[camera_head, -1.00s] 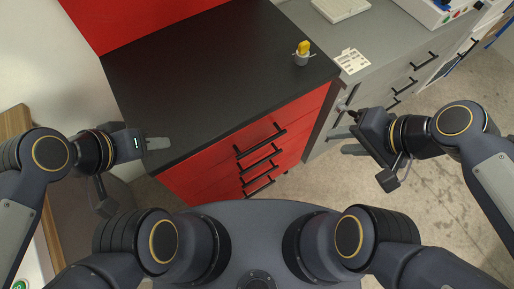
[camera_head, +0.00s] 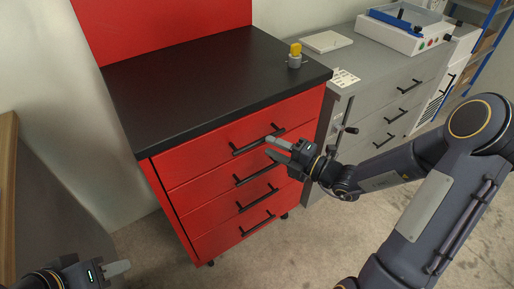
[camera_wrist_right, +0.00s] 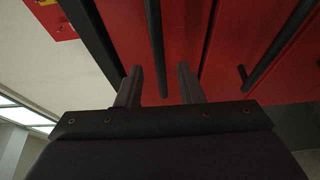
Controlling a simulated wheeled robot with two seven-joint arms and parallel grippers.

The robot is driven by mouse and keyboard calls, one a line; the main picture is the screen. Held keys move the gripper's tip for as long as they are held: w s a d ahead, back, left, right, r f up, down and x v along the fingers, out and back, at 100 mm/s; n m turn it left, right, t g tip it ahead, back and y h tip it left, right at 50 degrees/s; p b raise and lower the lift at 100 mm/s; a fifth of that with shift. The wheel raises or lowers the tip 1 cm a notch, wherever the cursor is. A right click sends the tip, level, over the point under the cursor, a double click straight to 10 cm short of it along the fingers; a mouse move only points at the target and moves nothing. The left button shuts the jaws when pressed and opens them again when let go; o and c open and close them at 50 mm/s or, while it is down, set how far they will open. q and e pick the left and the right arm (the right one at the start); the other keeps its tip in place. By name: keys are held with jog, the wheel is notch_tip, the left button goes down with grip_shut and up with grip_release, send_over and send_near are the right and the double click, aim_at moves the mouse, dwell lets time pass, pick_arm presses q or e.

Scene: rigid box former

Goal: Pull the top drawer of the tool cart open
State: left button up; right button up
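The red tool cart (camera_head: 200,190) has a black worktop (camera_head: 205,85) and a stack of red drawers with black bar handles. The top drawer (camera_head: 200,158) is closed, its front flush with the others. Its handle (camera_head: 250,143) also shows in the right wrist view (camera_wrist_right: 155,45). My right gripper (camera_head: 269,147) is at the right part of this handle. In the right wrist view its two fingers (camera_wrist_right: 160,85) stand apart, the bar lying between them with gaps on both sides. My left gripper (camera_head: 122,268) is low at the left, away from the cart; its opening is unclear.
A small yellow-topped grey part (camera_head: 295,58) stands on the worktop. A grey cabinet (camera_head: 385,100) with a vise-like handle (camera_head: 345,128) stands right of the cart, near my right wrist. Open floor (camera_head: 290,250) lies in front of the cart.

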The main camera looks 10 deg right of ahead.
aim_at(260, 140)
jog(key=x, duration=0.5)
grip_shut()
